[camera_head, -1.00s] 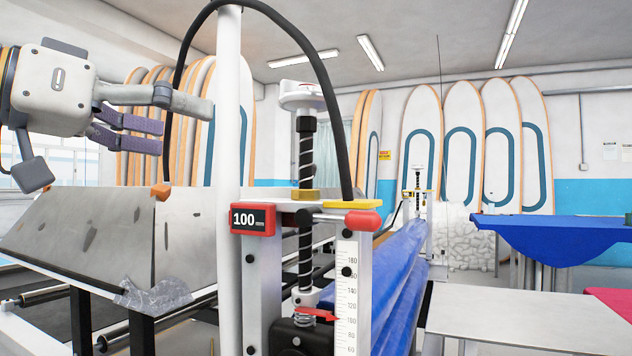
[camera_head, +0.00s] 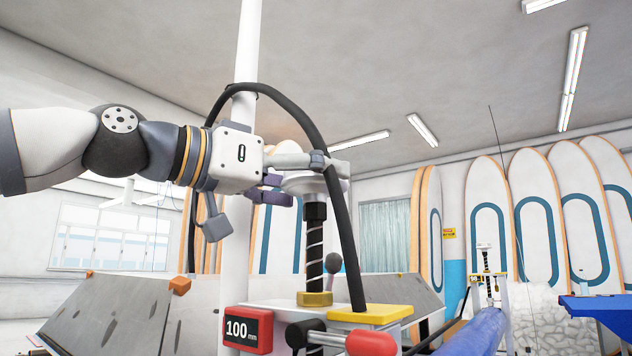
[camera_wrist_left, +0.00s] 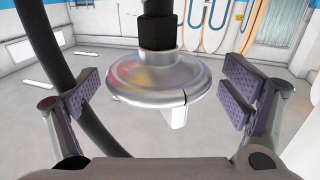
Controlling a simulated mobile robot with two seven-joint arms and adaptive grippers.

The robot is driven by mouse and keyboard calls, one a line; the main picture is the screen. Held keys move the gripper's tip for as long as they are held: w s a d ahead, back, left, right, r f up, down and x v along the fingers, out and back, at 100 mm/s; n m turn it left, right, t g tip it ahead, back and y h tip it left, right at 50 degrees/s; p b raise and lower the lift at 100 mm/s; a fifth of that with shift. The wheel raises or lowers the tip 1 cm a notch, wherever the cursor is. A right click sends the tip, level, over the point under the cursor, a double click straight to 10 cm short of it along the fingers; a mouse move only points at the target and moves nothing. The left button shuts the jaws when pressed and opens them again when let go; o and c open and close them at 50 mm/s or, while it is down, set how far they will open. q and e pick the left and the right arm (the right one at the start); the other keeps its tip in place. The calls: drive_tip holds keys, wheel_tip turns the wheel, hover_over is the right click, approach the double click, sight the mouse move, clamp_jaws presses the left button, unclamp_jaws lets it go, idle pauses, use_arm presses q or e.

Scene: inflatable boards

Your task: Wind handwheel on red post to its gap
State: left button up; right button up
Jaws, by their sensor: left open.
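The pale handwheel (camera_head: 304,185) sits on top of the black threaded screw (camera_head: 315,247) of the post with the red 100 mm display (camera_head: 248,330) and red end cap (camera_head: 371,342). My left gripper (camera_head: 312,180) is at the height of the handwheel, reaching in from the left. In the left wrist view the silver handwheel (camera_wrist_left: 160,78) lies between the spread purple pads of the gripper (camera_wrist_left: 163,92), with space on both sides. A small white tab hangs from its rim. The gap scale and red pointer are out of view. My right gripper is not in view.
A thick black hose (camera_head: 338,215) arches over the gripper and passes close to the handwheel. It also runs beside the left pad in the wrist view (camera_wrist_left: 55,60). A white pole (camera_head: 243,150) stands close to the wrist. Slanted grey panels (camera_head: 110,310) lie lower left.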

use_arm(q)
drive_tip(key=shift+w+d, duration=0.3)
drive_tip(key=shift+d, duration=0.1)
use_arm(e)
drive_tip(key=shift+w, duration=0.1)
use_arm(q)
drive_tip(key=c, duration=1.2)
drive_tip(key=shift+w+f+m+g+h, duration=0.1)
drive_tip(key=shift+w+m+g+h, duration=0.15)
drive_tip(key=shift+m+g, duration=0.2)
drive_tip(key=shift+m+g+h+b, duration=0.5)
drive_tip(key=shift+m+g+h, duration=0.05)
drive_tip(key=shift+g, duration=0.3)
drive_tip(key=m+g, duration=0.1)
drive_tip(key=m+g+h, duration=0.1)
drive_tip(key=g, duration=0.1)
drive_tip(key=m+g, duration=0.1)
drive_tip(key=g, duration=0.1)
drive_tip(key=shift+s+r+m+h, duration=0.2)
drive_tip(key=shift+s+m+h, duration=0.1)
drive_tip(key=shift+h, duration=0.1)
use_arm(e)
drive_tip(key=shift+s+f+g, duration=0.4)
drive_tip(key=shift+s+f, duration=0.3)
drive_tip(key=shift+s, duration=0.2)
use_arm(q)
drive_tip(key=shift+r+m+g, duration=0.1)
drive_tip(key=shift+m+g, duration=0.3)
drive_tip(key=shift+g, duration=0.4)
